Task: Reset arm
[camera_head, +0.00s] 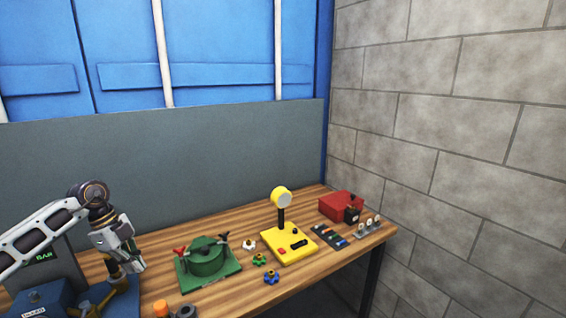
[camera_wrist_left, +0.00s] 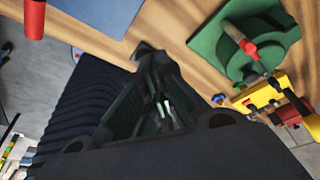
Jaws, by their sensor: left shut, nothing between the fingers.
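My left gripper (camera_head: 132,266) hangs over the left part of the wooden table (camera_head: 222,293), at the end of my white arm from the left. It is shut and empty. In the left wrist view the gripper (camera_wrist_left: 160,85) also shows, dark and closed, with the table under it. To its right stands a green round pot-like device on a green base (camera_head: 209,261), apart from the gripper; it also shows in the left wrist view (camera_wrist_left: 205,45). My right gripper is in neither view.
A blue device (camera_head: 40,299) stands left. A yellow base (camera_head: 290,244) with a lever, small knobs (camera_head: 271,278), a red box (camera_head: 341,205) and a switch strip (camera_head: 367,228) stand right. An orange cap (camera_head: 160,308) lies at the front. A block wall (camera_head: 450,130) bounds the right.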

